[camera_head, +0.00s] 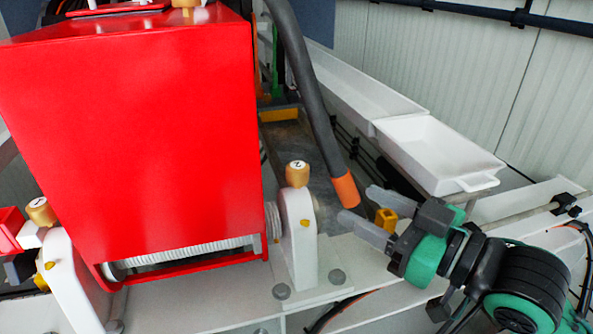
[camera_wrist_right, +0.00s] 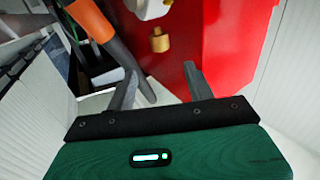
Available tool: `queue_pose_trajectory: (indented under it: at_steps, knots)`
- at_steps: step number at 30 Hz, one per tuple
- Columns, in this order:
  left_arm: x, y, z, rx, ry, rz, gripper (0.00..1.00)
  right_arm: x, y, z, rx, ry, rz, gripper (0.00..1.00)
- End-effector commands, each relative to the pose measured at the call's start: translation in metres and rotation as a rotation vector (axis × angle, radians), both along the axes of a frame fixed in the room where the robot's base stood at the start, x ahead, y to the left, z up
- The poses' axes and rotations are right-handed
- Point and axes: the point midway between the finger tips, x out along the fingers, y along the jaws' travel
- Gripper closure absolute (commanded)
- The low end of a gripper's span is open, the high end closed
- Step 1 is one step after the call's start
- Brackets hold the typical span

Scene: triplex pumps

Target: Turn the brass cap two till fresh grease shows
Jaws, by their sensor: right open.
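A brass cap whose top mark looks like a turned 2 (camera_head: 297,174) sits upright on a white bearing post (camera_head: 299,235) right of the red guard. Another brass cap (camera_head: 40,211), its mark hard to read, sits on a white post at the left. My right gripper (camera_head: 361,207) is open and empty, right of the marked cap and apart from it, its fingers pointing left. In the right wrist view a brass piece (camera_wrist_right: 159,40) shows beyond the gap between the open fingers (camera_wrist_right: 162,74); which cap it is I cannot tell. No grease is discernible. My left gripper is out of view.
The big red guard (camera_head: 130,130) fills the left. A dark hose with an orange end (camera_head: 345,188) hangs between the marked cap and my right gripper. White trays (camera_head: 440,150) stand behind at the right. Bolts (camera_head: 337,277) rise from the white base.

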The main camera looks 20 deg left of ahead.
Motion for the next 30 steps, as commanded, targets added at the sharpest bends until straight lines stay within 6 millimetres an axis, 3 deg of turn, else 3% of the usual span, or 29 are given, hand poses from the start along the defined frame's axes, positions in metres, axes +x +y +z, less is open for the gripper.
queue_pose_trajectory:
  at_steps: [5,21,30]
  knots:
    - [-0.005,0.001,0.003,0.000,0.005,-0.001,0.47,0.007,0.016,0.002,0.003,0.002,0.002,0.46]
    - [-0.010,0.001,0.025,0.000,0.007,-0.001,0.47,0.049,0.105,0.002,0.000,0.003,0.001,0.46]
    - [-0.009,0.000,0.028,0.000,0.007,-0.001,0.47,0.058,0.123,0.000,0.000,0.000,-0.001,0.46]
